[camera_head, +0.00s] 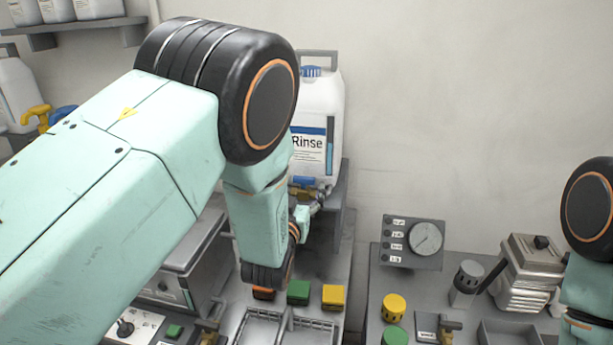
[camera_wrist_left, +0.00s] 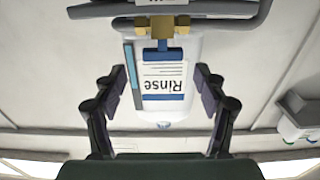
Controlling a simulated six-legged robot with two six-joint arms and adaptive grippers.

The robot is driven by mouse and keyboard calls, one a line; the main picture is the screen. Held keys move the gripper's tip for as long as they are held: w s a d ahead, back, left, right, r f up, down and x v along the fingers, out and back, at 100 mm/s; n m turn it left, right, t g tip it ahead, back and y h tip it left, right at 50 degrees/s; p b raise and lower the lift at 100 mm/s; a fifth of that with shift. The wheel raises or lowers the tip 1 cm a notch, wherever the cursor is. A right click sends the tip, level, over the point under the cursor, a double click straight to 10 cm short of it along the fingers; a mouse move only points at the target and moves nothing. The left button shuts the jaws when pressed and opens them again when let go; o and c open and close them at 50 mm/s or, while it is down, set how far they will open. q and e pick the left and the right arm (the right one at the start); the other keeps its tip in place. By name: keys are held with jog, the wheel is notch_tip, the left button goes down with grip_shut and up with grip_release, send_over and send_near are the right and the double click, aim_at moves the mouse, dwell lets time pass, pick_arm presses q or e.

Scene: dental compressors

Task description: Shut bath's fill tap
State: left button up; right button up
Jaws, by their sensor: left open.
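A white Rinse jug (camera_head: 320,110) stands on a grey shelf against the wall, with a blue-handled tap (camera_head: 303,182) at its foot. My left gripper (camera_head: 318,200) is at this tap, partly hidden behind my forearm; I cannot tell if it touches. In the left wrist view the Rinse jug (camera_wrist_left: 165,85) appears upside down between the open, empty fingers of my left gripper (camera_wrist_left: 162,92). A brass tap body (camera_wrist_left: 165,27) with a blue lever (camera_wrist_left: 163,46) shows above them. I cannot tell which tap is the bath's fill tap. My right gripper is out of view.
A grey metal box (camera_head: 180,265) stands below my left arm. A brass valve (camera_head: 208,334) is at its front. Green (camera_head: 298,292) and yellow (camera_head: 333,296) blocks sit behind a tray (camera_head: 262,328). A gauge panel (camera_head: 412,242) and another brass valve (camera_head: 449,328) are on the right bench.

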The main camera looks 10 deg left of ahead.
aim_at(304, 179)
pick_arm(q)
jog(key=w, duration=0.5)
jog(key=shift+w+f, duration=0.15)
jog(key=shift+w, duration=0.2)
jog(key=shift+s+a+r, duration=0.25)
jog(key=shift+s+a, duration=0.05)
jog(key=shift+s, duration=0.05)
jog(key=shift+c, duration=0.3)
jog(key=shift+w+d+f, duration=0.25)
jog(key=shift+w, duration=0.1)
jog(key=c, duration=0.4)
jog(key=shift+s+a+r, duration=0.1)
jog(key=shift+a, duration=0.1)
jog(key=c, duration=0.5)
jog(key=shift+d, duration=0.1)
jog(key=shift+c, duration=1.1)
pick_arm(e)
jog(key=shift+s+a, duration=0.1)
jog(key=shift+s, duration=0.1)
